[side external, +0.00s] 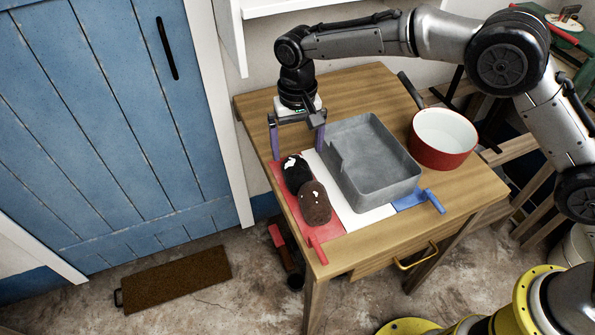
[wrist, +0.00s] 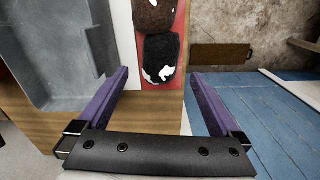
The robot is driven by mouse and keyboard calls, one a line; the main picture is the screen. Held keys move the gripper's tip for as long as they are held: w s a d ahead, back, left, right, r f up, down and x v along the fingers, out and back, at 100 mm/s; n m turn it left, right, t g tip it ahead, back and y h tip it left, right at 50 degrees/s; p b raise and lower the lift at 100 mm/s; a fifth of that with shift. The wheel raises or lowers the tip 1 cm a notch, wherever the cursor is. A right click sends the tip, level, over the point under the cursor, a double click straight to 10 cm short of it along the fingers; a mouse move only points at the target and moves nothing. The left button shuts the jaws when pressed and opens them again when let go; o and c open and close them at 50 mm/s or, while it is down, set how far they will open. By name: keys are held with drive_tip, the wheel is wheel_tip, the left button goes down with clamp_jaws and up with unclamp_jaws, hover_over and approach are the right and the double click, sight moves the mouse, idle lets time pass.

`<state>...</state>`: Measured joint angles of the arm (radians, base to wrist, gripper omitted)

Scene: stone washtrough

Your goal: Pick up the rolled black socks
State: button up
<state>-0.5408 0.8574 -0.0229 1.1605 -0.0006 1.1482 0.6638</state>
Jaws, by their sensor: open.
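The rolled black socks (side external: 294,172) lie on a red board or mat (side external: 334,223), with a white patch on them. In the wrist view the black socks (wrist: 160,58) are ahead of the fingers, between their lines. A brown rolled pair (side external: 315,204) with white marks lies against them on the same red surface, and it also shows in the wrist view (wrist: 153,14). My gripper (side external: 297,150) is open and empty, with its two purple fingers pointing down just behind the black socks. In the wrist view the gripper (wrist: 160,95) has its fingers wide apart.
A grey stone trough (side external: 372,190) stands right of the socks, on a white board (side external: 352,216). A red pot (side external: 443,140) is farther right. A blue-handled thing (side external: 420,202) lies at the front. Bare wooden tabletop (side external: 252,110) shows at the back left.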

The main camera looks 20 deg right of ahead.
sight(297, 164)
wheel_tip(297, 164, down, 8)
drive_tip(key=shift+w+f, duration=0.1)
drive_tip(key=shift+w, duration=0.05)
idle(0.4)
drive_tip(key=shift+c, duration=0.3)
drive_tip(key=c, duration=1.3)
